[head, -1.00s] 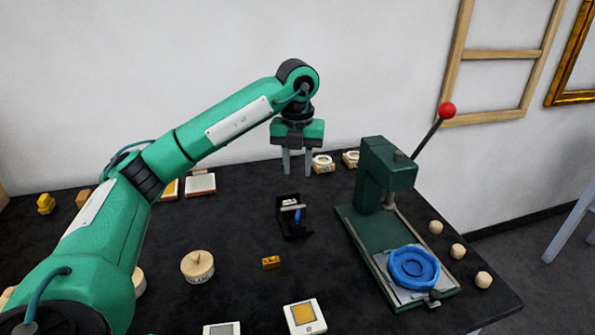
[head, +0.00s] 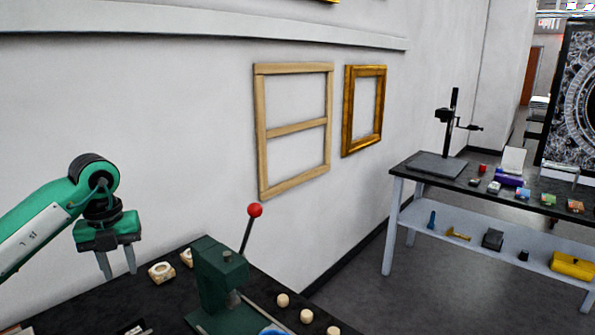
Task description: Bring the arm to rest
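My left arm (head: 40,222) comes in from the left, green with black joints. My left gripper (head: 117,276) points down over the far left part of the black table (head: 172,298). Its two grey fingers are apart with nothing between them. The gripper is to the left of a green press (head: 218,275) with a red-knobbed lever (head: 254,210). My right arm and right gripper are out of view.
Two pale ring-shaped pieces (head: 161,271) lie near the gripper. Wooden frames (head: 293,128) hang on the wall. A second table (head: 428,166) stands at right, with open floor (head: 400,290) before it.

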